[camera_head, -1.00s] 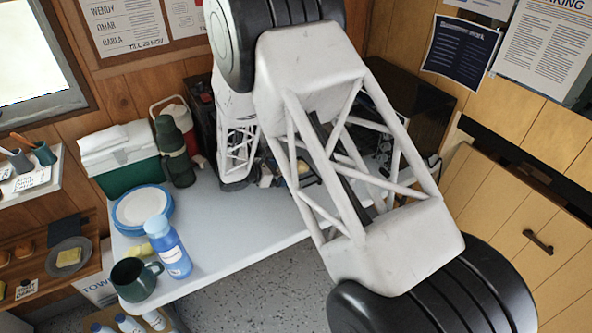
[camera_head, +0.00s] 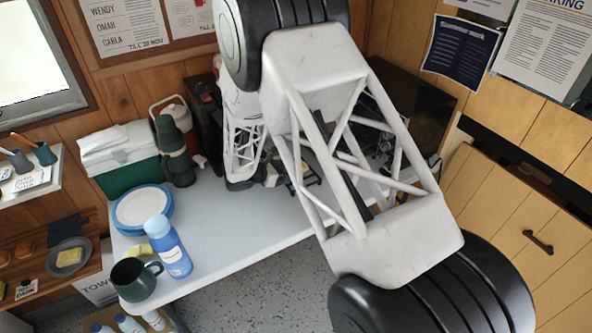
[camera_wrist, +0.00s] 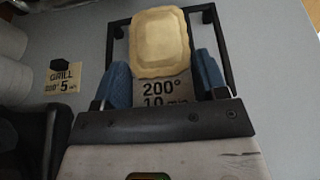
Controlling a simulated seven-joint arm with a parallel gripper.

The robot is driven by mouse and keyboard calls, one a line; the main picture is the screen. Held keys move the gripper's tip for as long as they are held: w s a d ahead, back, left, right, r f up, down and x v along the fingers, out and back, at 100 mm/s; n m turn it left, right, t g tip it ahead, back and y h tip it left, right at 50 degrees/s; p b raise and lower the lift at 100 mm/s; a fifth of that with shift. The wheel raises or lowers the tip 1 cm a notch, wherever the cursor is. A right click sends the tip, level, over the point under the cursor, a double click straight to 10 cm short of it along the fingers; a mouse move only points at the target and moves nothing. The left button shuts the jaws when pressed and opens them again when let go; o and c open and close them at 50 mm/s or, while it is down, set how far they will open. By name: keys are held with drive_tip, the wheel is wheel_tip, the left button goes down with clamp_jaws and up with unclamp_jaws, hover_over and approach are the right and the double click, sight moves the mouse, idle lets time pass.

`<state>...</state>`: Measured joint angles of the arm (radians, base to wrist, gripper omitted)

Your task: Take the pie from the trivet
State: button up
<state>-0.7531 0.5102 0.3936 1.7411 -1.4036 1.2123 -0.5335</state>
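The pie (camera_wrist: 160,40) is a pale, rounded-square pastry with a raised rim. In the wrist view it sits over the black trivet (camera_wrist: 226,52), whose bars show behind it and to its right. My gripper (camera_wrist: 161,62) is open, with one blue finger left and one right of the pie's near part. Gaps show between both fingers and the pie, and I see no contact. In the head view my own arm covers most of this area, and the pie cannot be made out there.
A card reading 200° 10 min (camera_wrist: 165,91) lies between the fingers, and a GRILL card (camera_wrist: 62,80) lies left. On the table (camera_head: 235,225) are a blue bottle (camera_head: 170,250), green mug (camera_head: 135,279), blue-rimmed plates (camera_head: 142,208) and green flask (camera_head: 175,155). The table's middle is clear.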

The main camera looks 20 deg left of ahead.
drive_tip(key=c, duration=0.7)
drive_tip(key=shift+r, duration=0.1)
drive_tip(key=shift+r, duration=4.95)
